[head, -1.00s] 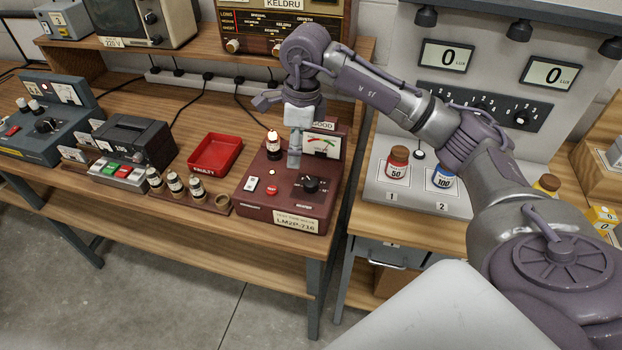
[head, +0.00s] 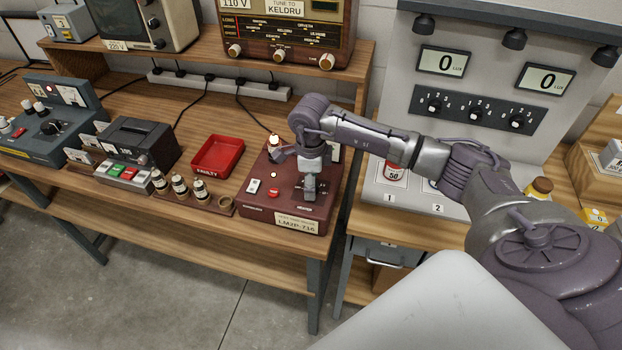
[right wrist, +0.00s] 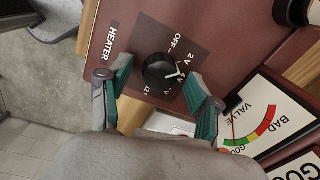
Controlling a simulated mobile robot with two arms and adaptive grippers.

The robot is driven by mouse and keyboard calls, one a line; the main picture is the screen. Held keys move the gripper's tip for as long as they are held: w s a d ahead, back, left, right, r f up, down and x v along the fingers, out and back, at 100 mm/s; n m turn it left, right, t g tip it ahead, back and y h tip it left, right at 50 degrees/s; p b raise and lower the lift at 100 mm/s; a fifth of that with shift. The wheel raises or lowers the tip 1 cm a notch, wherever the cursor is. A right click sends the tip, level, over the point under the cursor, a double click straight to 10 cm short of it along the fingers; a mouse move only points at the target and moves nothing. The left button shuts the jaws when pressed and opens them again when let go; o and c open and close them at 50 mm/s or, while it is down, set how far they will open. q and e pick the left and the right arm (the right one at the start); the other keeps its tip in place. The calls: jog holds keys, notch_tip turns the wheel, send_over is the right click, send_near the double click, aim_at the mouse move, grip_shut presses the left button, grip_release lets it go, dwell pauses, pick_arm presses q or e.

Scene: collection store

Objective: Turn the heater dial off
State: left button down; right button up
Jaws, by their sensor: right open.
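The red-brown tester (head: 262,207) stands at the front right of the wooden bench. Its black heater dial (right wrist: 160,70) shows in the right wrist view, on a dark label plate with OFF, 2 V and 4 V marks. The dial's white pointer faces the 2 V and 4 V side, away from OFF; the exact mark is hard to tell. My right gripper (right wrist: 160,80) is open, with one green-padded fingertip on each side of the dial; contact cannot be told. In the head view my right gripper (head: 309,190) hides the dial. My left gripper is not in view.
A lit valve (head: 273,141) stands on the tester behind my gripper. The valve meter (right wrist: 258,118) is close to the right finger. A red tray (head: 217,155) and several small valves (head: 179,187) stand left of the tester. A radio (head: 285,35) stands on the shelf behind.

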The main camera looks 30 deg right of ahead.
jog(key=shift+f, duration=0.25)
jog(key=c, duration=1.1)
jog(key=shift+f+n+b, duration=0.2)
jog(key=shift+n+b, duration=0.4)
jog(key=shift+b, duration=0.4)
jog(key=shift+c, duration=0.2)
jog(key=n+b, duration=0.3)
jog(key=shift+d+b, duration=0.1)
jog(key=shift+b, duration=0.25)
jog(key=n+b, duration=0.2)
jog(key=shift+n, duration=0.3)
jog(key=shift+r+n+b, duration=0.2)
jog(key=shift+n+b, duration=0.65)
jog(key=shift+n, duration=0.15)
